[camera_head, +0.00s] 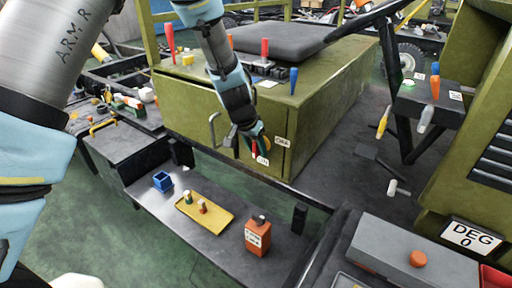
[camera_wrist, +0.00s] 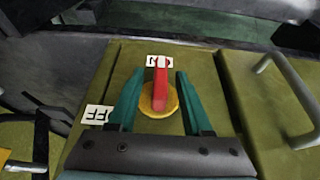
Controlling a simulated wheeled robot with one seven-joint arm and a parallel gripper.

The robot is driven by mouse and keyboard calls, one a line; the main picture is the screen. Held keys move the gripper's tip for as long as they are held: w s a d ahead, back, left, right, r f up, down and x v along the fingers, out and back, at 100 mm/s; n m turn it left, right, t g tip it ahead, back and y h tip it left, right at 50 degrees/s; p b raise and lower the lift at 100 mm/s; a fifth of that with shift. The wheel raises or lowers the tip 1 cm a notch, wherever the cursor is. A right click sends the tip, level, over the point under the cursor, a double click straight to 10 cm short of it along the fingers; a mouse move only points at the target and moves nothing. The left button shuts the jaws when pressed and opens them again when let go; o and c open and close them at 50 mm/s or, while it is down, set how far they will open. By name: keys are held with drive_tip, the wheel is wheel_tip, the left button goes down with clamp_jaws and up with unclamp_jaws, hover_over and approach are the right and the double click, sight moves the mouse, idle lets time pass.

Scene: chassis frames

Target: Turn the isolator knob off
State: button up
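The isolator knob (camera_wrist: 160,88) is a red bar handle on a round yellow base (camera_wrist: 157,110), on the olive box's panel. In the wrist view the bar points up to the white ON label (camera_wrist: 158,61), covering part of it. The OFF label (camera_wrist: 95,115) lies to the left. My gripper (camera_wrist: 157,85) is open, its two teal fingers on either side of the knob with visible gaps. In the head view my gripper (camera_head: 257,143) is at the box's front face, mostly hiding the knob. The ON label (camera_head: 263,160) and OFF label (camera_head: 282,142) show beside it.
A metal bar handle (camera_head: 214,130) stands out from the olive box (camera_head: 318,100) near my gripper. Coloured levers stand on top of the olive box.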

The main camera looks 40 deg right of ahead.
clamp_jaws()
